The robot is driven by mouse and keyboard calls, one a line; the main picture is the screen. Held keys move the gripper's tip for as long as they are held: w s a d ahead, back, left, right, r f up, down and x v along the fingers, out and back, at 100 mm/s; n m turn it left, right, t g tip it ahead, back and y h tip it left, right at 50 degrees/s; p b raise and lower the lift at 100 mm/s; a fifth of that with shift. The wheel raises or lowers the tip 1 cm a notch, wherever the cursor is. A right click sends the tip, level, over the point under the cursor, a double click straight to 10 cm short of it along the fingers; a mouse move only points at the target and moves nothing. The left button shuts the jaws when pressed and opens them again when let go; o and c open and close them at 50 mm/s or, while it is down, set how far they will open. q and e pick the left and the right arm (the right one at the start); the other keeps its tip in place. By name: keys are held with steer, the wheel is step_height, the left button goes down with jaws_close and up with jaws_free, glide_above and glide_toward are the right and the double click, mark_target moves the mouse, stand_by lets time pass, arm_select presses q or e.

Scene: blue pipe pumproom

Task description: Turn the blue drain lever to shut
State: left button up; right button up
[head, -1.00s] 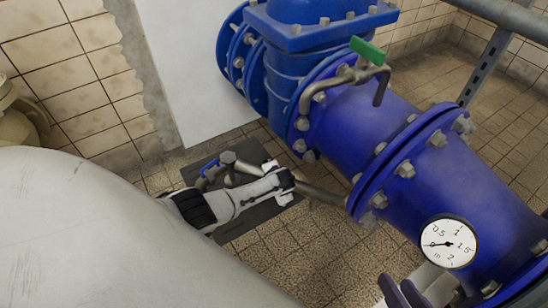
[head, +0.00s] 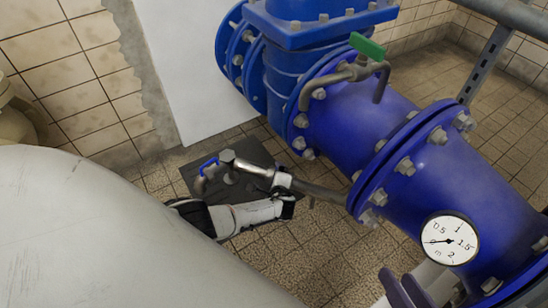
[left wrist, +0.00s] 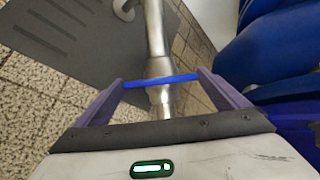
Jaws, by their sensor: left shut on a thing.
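The blue drain lever (left wrist: 160,80) shows in the left wrist view as a narrow blue bar lying across the grey metal drain pipe (left wrist: 154,30). My left gripper (left wrist: 162,82) has one purple finger at each end of the bar and is shut on it. In the head view my left gripper (head: 284,190) is at the drain pipe (head: 318,193), left of the big blue pipe, and hides the lever there. My right gripper (head: 402,288) shows its purple fingers at the bottom edge; whether they are apart is unclear.
A tap with a blue handle (head: 208,163) is at the pipe's far end, above a dark mat (head: 258,155). The big blue flanged pipe (head: 345,125) carries a green-handled valve (head: 367,46) and a gauge (head: 449,241). A large pale rounded body (head: 110,235) fills the lower left.

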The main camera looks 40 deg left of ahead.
steer(key=shift+f, duration=0.2)
stand_by(0.4)
arm_select(q)
steer(key=o, duration=0.7)
steer(key=shift+o, duration=0.2)
steer(key=p+v, duration=0.7)
steer(key=v, duration=0.3)
steer(key=shift+s+p, duration=0.25)
steer(key=shift+p, duration=0.15)
arm_select(e)
steer(key=s+d+f+g+h, duration=0.1)
steer(key=d+f+h, duration=0.2)
steer(key=d+f, duration=0.1)
steer(key=shift+s+g, duration=0.15)
steer(key=shift+g, duration=0.15)
steer(key=shift+d, duration=0.1)
